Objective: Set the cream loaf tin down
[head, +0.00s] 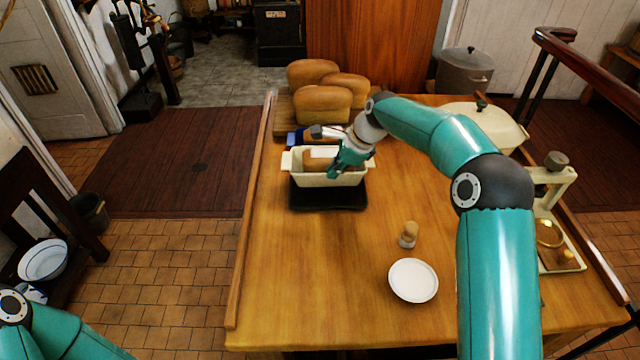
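The cream loaf tin (308,177) is level at the left middle of the table, with something brown and a pale patch showing inside it. It is over the back part of a flat black slab (328,199); I cannot tell whether it touches the slab or hangs just above it. My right gripper (338,168) comes from the back right and appears shut on the tin's near wall, right of its middle. The gripper hides part of the rim, and its inner finger is hard to see. Only my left arm shows at the lower left; its gripper is out of view.
Several bread loaves (323,104) sit on a board behind the tin, with a blue item (294,139) between. A small jar (408,235) and white plate (413,280) stand in front right. A cream lidded pot (484,127) and scale (551,215) are right. The front left tabletop is clear.

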